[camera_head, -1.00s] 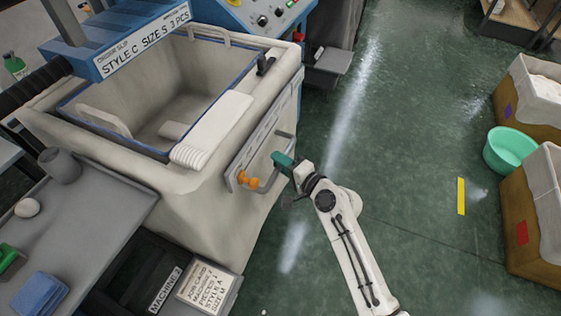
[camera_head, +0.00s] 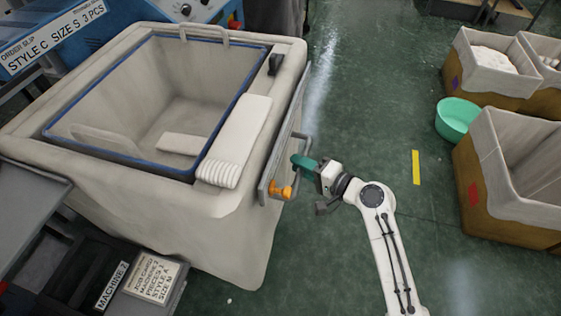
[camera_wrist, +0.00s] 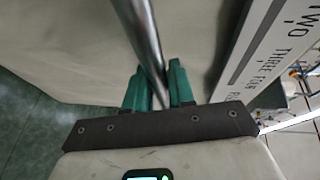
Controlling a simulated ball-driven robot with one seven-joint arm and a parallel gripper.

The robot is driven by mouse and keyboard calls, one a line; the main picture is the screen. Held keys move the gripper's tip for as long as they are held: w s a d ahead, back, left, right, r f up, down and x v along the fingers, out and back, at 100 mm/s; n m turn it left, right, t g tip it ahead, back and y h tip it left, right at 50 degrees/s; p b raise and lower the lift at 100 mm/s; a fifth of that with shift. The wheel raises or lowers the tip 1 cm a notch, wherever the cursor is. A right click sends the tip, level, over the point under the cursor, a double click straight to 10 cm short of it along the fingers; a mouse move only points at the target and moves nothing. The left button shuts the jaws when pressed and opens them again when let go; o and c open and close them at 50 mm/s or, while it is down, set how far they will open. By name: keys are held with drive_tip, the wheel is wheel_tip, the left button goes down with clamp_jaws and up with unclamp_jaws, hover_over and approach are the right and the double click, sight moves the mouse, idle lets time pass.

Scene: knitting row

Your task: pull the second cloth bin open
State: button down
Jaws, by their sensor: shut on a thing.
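The large off-white cloth bin (camera_head: 200,232) stands at the left in the head view. It has a blue-edged inner opening (camera_head: 160,115), and its front panel (camera_head: 283,140) faces right. A metal bar handle (camera_wrist: 146,35) is fixed to that front. My gripper (camera_head: 303,162) has teal fingers and is shut on the handle. In the wrist view, the fingers (camera_wrist: 158,85) lie on both sides of the bar. The handle is partly hidden behind the fingers in the head view. Whether this is the second bin cannot be told.
A folded white stack (camera_head: 235,140) lies on the bin's rim. An orange knob (camera_head: 283,191) sits beside the handle. A grey table (camera_head: 25,215) and job card (camera_head: 152,278) are at the left. A green basin (camera_head: 457,118) and brown boxes (camera_head: 470,190) stand right.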

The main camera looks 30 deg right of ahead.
drive_tip(key=shift+s+d+f, duration=0.1)
drive_tip(key=shift+s+d, duration=0.6)
drive_tip(key=shift+s, duration=0.2)
drive_tip(key=shift+s+d, duration=0.7)
drive_tip(key=shift+s, duration=0.15)
drive_tip(key=c, duration=1.1)
unclamp_jaws()
drive_tip(key=shift+o, duration=0.2)
drive_tip(key=v, duration=1)
drive_tip(key=shift+s+b, duration=0.3)
drive_tip(key=shift+b, duration=0.15)
